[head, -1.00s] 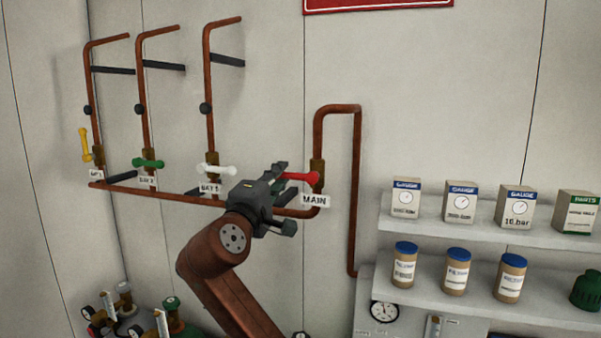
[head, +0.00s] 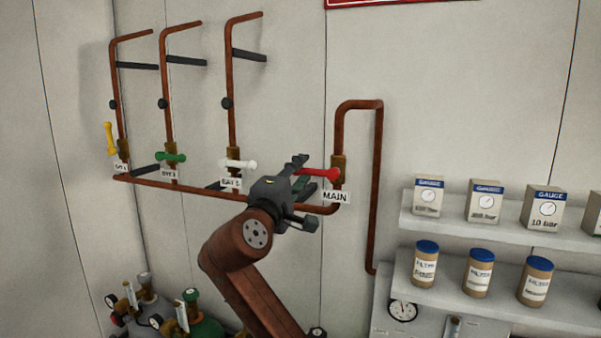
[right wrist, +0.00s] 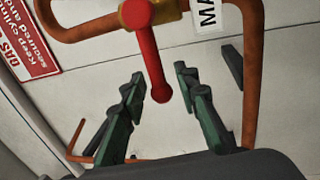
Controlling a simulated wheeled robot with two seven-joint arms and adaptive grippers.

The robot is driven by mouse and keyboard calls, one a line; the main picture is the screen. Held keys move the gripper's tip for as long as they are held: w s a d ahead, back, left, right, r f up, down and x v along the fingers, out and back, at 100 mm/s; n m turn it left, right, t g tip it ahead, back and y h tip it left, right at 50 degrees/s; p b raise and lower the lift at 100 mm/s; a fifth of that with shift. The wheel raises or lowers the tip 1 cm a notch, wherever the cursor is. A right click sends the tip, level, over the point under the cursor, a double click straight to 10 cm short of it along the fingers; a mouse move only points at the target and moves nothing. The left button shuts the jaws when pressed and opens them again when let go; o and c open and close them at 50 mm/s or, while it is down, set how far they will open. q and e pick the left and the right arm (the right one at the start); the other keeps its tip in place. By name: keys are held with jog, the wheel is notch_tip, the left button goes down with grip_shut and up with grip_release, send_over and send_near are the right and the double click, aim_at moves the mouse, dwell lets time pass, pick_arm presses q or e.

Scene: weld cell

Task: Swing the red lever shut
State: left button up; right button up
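The red lever (head: 318,174) sits on a brass valve (head: 339,168) on the copper pipe above the MAIN label (head: 336,197). In the head view it points left from the valve, roughly level. My right gripper (head: 306,179) is at the lever's free end, with its fingers apart. In the right wrist view the red lever (right wrist: 150,55) reaches down so that its knobbed tip lies between the two open fingers (right wrist: 160,95). I cannot tell whether a finger touches it. My left gripper is not in view.
Yellow (head: 109,138), green (head: 170,157) and white (head: 238,164) levers sit on branch pipes to the left. Shelves with gauge boxes (head: 485,201) and blue-lidded jars (head: 479,272) are at the right. Gas cylinders (head: 205,325) stand at the lower left. A red sign (right wrist: 28,42) is on the wall.

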jog(key=v, duration=1.1)
jog(key=shift+s+a+f, duration=0.2)
jog(key=shift+s, duration=0.05)
